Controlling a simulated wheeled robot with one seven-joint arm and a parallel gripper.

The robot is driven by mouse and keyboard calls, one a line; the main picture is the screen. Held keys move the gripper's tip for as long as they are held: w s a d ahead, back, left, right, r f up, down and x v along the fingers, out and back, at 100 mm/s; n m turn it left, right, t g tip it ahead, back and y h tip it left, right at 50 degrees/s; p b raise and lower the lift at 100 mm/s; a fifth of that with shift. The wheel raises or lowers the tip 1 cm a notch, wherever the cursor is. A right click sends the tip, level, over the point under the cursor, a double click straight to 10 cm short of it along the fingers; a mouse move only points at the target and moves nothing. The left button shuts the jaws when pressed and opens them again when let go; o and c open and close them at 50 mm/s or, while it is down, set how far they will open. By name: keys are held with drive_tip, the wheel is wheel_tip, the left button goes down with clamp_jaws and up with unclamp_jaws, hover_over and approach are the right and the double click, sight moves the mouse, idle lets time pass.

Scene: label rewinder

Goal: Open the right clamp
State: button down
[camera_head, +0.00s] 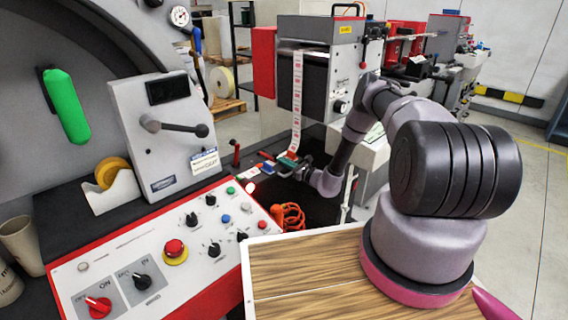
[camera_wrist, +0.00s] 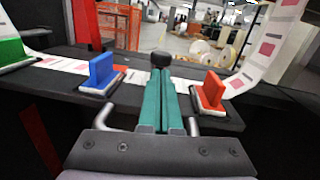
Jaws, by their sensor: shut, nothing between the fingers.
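In the wrist view a red-handled clamp (camera_wrist: 212,91) stands on the right, just beside my gripper (camera_wrist: 161,76). A blue-handled clamp (camera_wrist: 102,71) stands on the left. Both handles stand up on small plates over the white label strip (camera_wrist: 240,84). My gripper's teal fingers are shut together and empty, pointing between the two clamps.
A green block (camera_wrist: 12,50) is at the far left of the wrist view. The label strip (camera_head: 297,92) hangs from the grey machine (camera_head: 314,77). A control panel (camera_head: 170,245) with knobs and buttons, and an orange coiled cable (camera_head: 291,216), lie nearby.

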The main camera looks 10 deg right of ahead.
drive_tip(key=shift+r, duration=0.15)
drive_tip(key=shift+w+a+r+g+h, duration=0.1)
drive_tip(key=shift+w+r+g+h, duration=0.1)
drive_tip(key=shift+r+g+h, duration=0.65)
drive_tip(key=w+a+r+g+h, duration=0.1)
drive_tip(key=r, duration=0.1)
drive_tip(key=w+r+g+h, duration=0.1)
drive_tip(key=r+g, duration=0.1)
drive_tip(key=r, duration=0.1)
drive_tip(key=w+a+r+g+h, duration=0.1)
drive_tip(key=w+r+g, duration=0.1)
drive_tip(key=r, duration=0.1)
drive_tip(key=shift+a+g+h, duration=0.25)
drive_tip(key=shift+a+h, duration=0.1)
drive_tip(key=shift+w+a+r, duration=0.45)
drive_tip(key=shift+w+a, duration=0.05)
drive_tip(key=shift+w, duration=0.25)
drive_tip(key=shift+w+a+r, duration=0.4)
drive_tip(key=shift+w+a, duration=0.1)
drive_tip(key=shift+w, duration=0.2)
drive_tip(key=shift+w+a+r, duration=0.45)
drive_tip(key=shift+w+a, duration=0.05)
drive_tip(key=shift+w, duration=0.25)
drive_tip(key=shift+w+a+r, duration=0.2)
drive_tip(key=shift+w+a, duration=0.2)
drive_tip(key=shift+w, duration=0.25)
